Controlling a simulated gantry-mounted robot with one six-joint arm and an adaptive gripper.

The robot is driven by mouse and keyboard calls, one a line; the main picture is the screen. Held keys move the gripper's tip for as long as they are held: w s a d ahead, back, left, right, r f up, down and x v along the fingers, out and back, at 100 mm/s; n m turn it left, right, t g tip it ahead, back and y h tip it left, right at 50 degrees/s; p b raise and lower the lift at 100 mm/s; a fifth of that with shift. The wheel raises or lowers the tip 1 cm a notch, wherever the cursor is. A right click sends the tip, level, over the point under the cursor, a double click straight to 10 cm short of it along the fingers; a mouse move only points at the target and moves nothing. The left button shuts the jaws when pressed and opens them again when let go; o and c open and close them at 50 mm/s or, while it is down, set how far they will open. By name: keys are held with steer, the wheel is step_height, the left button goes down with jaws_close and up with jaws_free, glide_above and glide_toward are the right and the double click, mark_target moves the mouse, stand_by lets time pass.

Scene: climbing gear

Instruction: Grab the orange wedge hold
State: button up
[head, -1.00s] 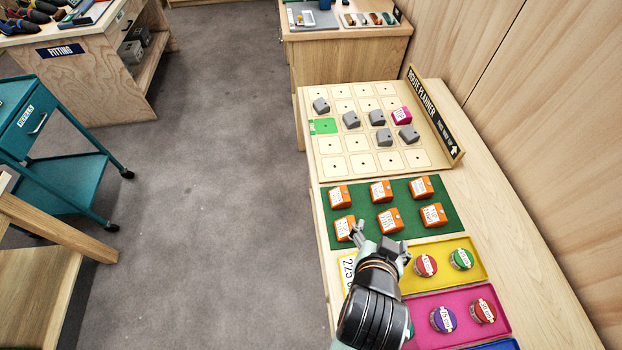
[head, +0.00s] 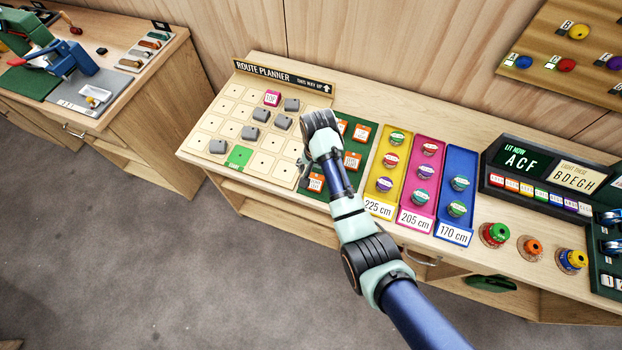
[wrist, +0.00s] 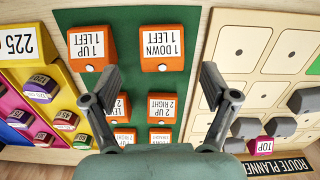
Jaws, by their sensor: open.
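Several orange wedge holds with white labels sit on a green mat (wrist: 190,15). In the wrist view, one reads "1 UP 1 LEFT" (wrist: 92,47) and another "1 DOWN 1 LEFT" (wrist: 162,48). A "2 UP 2 RIGHT" wedge (wrist: 160,109) lies closer to my gripper's body, with others partly hidden. In the head view, orange wedges show at the mat's right (head: 361,133) and front (head: 315,183). My gripper (wrist: 160,82) is open above the mat, its fingers spread wide with nothing gripped. My arm hides part of the mat in the head view.
The route planner board (head: 232,91) adjoins the mat on the left, with grey blocks, a pink TOP block (head: 272,98) and a green square (head: 239,156). Yellow (head: 377,205), pink (head: 412,217) and blue (head: 453,234) trays with round pieces stand right. A wall rises behind.

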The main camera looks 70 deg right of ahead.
mark_target(316, 179)
step_height(316, 179, down, 5)
steer(key=shift+f+b, duration=0.1)
steer(key=shift+b, duration=0.55)
steer(key=shift+w, duration=0.1)
steer(key=c, duration=1.3)
steer(key=shift+o, duration=0.2)
step_height(316, 179, up, 20)
steer(key=p, duration=0.9)
steer(key=shift+p, duration=0.4)
